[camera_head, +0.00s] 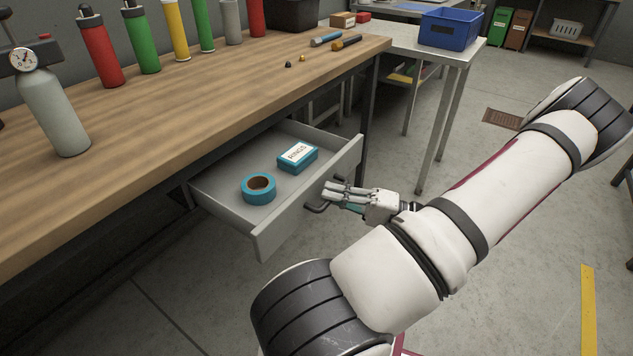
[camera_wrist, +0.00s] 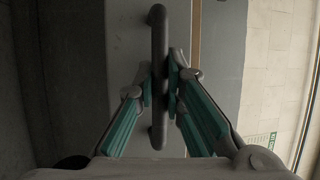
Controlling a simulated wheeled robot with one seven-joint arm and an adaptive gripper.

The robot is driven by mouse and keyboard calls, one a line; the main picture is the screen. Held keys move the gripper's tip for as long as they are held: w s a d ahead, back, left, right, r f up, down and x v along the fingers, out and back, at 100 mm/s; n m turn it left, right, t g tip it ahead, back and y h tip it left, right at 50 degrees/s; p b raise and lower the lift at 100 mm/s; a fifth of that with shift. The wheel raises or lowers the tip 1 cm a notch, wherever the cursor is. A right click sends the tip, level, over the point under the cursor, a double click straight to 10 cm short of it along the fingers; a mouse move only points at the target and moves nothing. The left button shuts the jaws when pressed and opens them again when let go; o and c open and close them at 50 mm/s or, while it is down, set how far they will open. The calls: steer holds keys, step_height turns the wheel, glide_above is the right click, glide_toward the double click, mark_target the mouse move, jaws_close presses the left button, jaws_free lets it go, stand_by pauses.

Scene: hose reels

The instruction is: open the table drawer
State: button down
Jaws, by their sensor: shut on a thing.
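The grey table drawer (camera_head: 262,240) is pulled out from under the wooden workbench (camera_head: 170,95), with its inside showing. A roll of blue tape (camera_head: 259,189) and a small blue box with a white label (camera_head: 297,156) lie in it. My gripper (camera_head: 326,195) is at the drawer's front, shut on the dark bar handle (camera_head: 316,208). In the wrist view the handle (camera_wrist: 158,38) runs upright between the two fingers (camera_wrist: 160,85), with a pad on each side of it.
Several coloured cylinders and a grey bottle with a gauge (camera_head: 55,110) stand on the workbench. A metal side table (camera_head: 425,45) with a blue bin (camera_head: 450,28) stands beyond the drawer. The floor in front of the drawer is clear apart from my arm.

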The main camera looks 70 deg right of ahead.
steer(key=shift+s+a, duration=0.2)
steer(key=shift+s, duration=0.7)
steer(key=shift+f, duration=0.1)
steer(key=c, duration=1.9)
jaws_free()
steer(key=v, duration=1.2)
